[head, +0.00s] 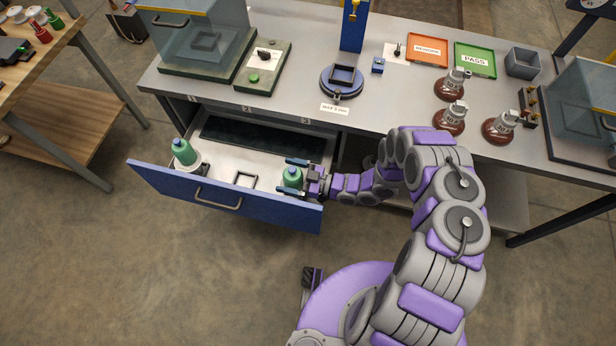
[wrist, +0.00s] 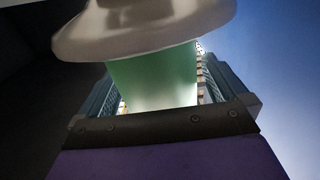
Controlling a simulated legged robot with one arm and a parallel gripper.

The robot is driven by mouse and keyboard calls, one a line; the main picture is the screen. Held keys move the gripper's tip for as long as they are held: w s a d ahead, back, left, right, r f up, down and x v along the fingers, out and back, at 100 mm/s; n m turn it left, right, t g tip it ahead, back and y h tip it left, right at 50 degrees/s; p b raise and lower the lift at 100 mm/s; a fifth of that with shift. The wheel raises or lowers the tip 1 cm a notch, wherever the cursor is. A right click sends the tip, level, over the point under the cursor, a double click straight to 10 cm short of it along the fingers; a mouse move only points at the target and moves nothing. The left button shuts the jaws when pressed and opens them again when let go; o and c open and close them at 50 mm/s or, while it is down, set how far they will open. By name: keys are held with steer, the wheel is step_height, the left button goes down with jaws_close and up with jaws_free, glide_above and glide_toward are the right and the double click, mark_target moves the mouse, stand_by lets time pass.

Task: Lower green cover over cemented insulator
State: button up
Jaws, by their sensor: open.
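My gripper (head: 291,177) is open, with one finger on each side of this cover. In the wrist view the green body (wrist: 155,75) shows between my two fingers (wrist: 160,85), with a wide pale flange (wrist: 145,25) across the top. Whether the fingers touch it I cannot tell. A second green cover (head: 184,152) stands tilted in the picture on a white round base at the drawer's left end. Which insulator is cemented I cannot tell.
Three brown insulators with metal caps (head: 450,118) stand on the bench (head: 300,70) at right. A blue round fixture (head: 342,82), orange tray (head: 427,50), green tray (head: 475,60) and clear boxes (head: 585,110) share the bench. A dark square frame (head: 245,180) lies mid-drawer.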

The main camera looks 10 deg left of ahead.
steer(key=shift+d, duration=0.1)
steer(key=s+d+p, duration=0.1)
steer(key=d, duration=1.6)
steer(key=shift+s, duration=0.15)
steer(key=shift+s+d+f, duration=0.1)
